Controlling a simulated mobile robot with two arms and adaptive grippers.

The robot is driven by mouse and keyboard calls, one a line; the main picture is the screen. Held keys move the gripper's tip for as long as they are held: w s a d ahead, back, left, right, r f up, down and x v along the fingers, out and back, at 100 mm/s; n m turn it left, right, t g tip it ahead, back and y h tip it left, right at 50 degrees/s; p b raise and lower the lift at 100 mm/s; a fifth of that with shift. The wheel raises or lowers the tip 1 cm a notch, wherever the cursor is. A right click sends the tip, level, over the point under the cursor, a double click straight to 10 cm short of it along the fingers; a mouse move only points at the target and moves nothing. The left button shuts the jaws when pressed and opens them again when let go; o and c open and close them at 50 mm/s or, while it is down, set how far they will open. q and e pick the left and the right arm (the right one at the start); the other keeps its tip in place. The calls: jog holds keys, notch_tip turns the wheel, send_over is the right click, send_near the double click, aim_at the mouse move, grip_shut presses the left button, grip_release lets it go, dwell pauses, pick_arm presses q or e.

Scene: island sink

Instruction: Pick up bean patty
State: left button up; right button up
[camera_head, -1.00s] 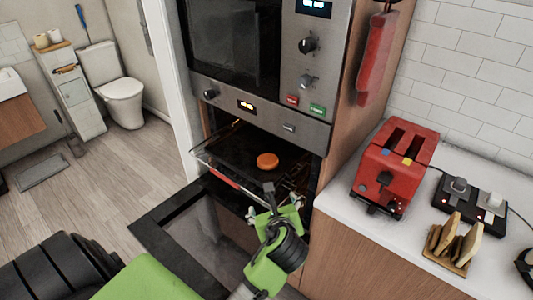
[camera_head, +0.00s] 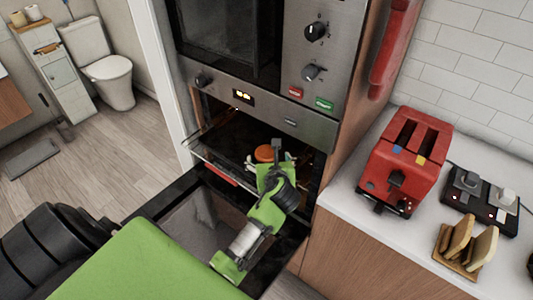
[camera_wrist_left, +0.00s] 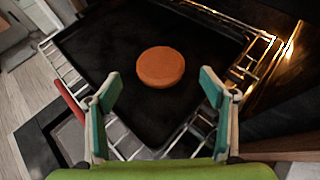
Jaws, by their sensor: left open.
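The bean patty (camera_head: 264,153) is a round orange-brown disc lying flat on a dark tray (camera_head: 228,146) on the rack in the open oven. My left gripper (camera_head: 270,163) is at the oven opening, just in front of the patty, and hides its lower part in the head view. In the left wrist view the patty (camera_wrist_left: 160,67) lies ahead of the open left gripper (camera_wrist_left: 158,94), centred between its fingers but beyond the tips. Nothing is between the fingers. My right gripper is not in view.
The lowered oven door (camera_head: 190,225) is below my left arm. The wire rack (camera_wrist_left: 255,62) borders the tray. On the counter to the right stand a red toaster (camera_head: 405,160), a toast rack (camera_head: 465,245) and a dark appliance with knobs (camera_head: 480,200).

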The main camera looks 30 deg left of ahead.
aim_at(268, 155)
pick_arm(q)
jog(key=shift+p+x, duration=0.3)
jog(key=shift+x, duration=0.6)
jog(key=x, duration=0.2)
jog(key=shift+w+a+f, duration=0.2)
jog(key=shift+f, duration=0.05)
jog(key=c, duration=1.2)
jog(key=shift+c, duration=0.3)
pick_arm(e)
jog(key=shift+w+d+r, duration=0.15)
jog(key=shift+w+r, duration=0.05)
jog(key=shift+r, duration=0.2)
